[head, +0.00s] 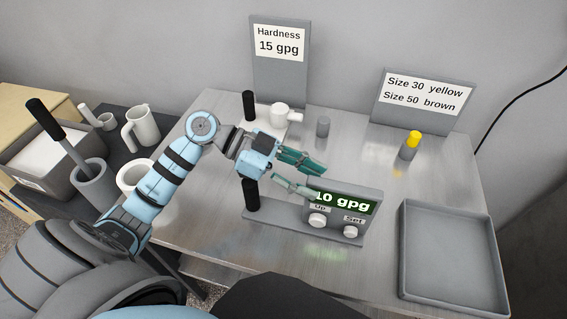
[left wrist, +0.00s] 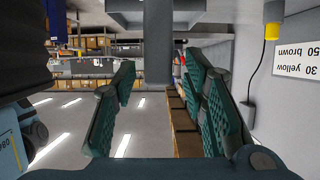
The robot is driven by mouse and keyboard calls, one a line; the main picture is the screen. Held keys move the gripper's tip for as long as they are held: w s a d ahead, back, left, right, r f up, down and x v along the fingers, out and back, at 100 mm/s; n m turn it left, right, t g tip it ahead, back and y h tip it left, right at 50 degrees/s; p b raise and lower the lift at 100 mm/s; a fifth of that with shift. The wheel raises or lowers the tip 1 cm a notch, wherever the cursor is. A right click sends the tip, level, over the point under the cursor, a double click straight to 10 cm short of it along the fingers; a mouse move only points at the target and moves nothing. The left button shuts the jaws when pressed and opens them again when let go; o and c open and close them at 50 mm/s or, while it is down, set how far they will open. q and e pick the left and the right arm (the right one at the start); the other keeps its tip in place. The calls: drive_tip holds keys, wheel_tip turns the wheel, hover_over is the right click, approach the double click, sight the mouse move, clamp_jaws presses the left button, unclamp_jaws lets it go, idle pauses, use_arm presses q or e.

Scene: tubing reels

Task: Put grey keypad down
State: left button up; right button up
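The grey keypad (head: 372,201) has a green display reading 10 gpg and two white knobs labelled Up and Set. It stands upright on a long grey base (head: 281,225) that appears to rest on the metal table. A black handle (head: 252,194) rises from the base's left end. My left gripper (head: 317,180) is open just behind and above the base, its fingers pointing right towards the keypad's upper left edge. No finger closes on the handle. In the left wrist view, the spread green fingers (left wrist: 160,110) hold nothing visible. My right gripper is out of view.
A grey tray (head: 405,262) lies at right. A yellow-capped bottle (head: 409,147), a grey cylinder (head: 322,127), a white cup (head: 280,113) and another black handle (head: 249,105) stand behind. Signs (head: 280,65) (head: 424,98) line the back. Mugs and a bin (head: 45,170) are at left.

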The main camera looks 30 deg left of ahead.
use_arm(q)
drive_tip(key=v, duration=0.8)
drive_tip(key=shift+a, duration=0.25)
drive_tip(key=shift+s, duration=0.1)
